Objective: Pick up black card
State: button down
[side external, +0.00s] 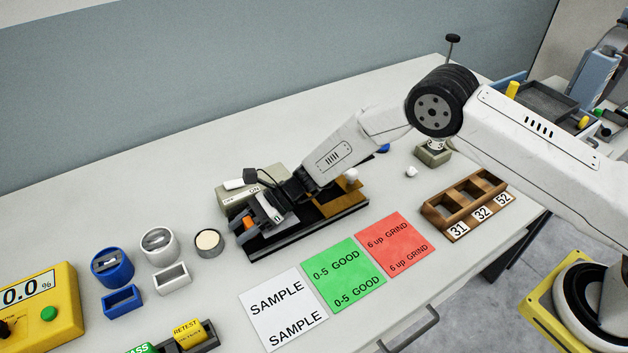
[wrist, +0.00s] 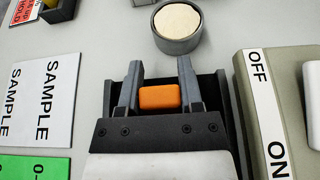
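I cannot clearly make out a separate black card. A long black base (side external: 307,229) lies on the table under my gripper, with a brown wooden piece (side external: 352,197) at its right end. My gripper (wrist: 160,62) is at the base's left end, also seen in the side view (side external: 262,222). Its two grey fingers stand apart, on either side of an orange block (wrist: 160,97). Black walls (wrist: 226,110) show outside the fingers. My gripper hides much of this end.
An ON/OFF box (wrist: 262,105) stands close beside the gripper, and a round cup (wrist: 178,38) is just beyond the fingertips. SAMPLE (side external: 283,308), green (side external: 344,274) and red (side external: 395,244) mats lie in front. A wooden rack (side external: 467,206) stands at right. Open table lies behind.

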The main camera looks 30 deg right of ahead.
jog(key=shift+r, duration=0.2)
jog(key=shift+r, duration=0.85)
jog(key=s+d+r, duration=0.6)
jog(key=s+r, duration=0.5)
jog(key=s, duration=0.1)
jog(key=shift+s+d, duration=0.15)
jog(key=shift+d, duration=0.25)
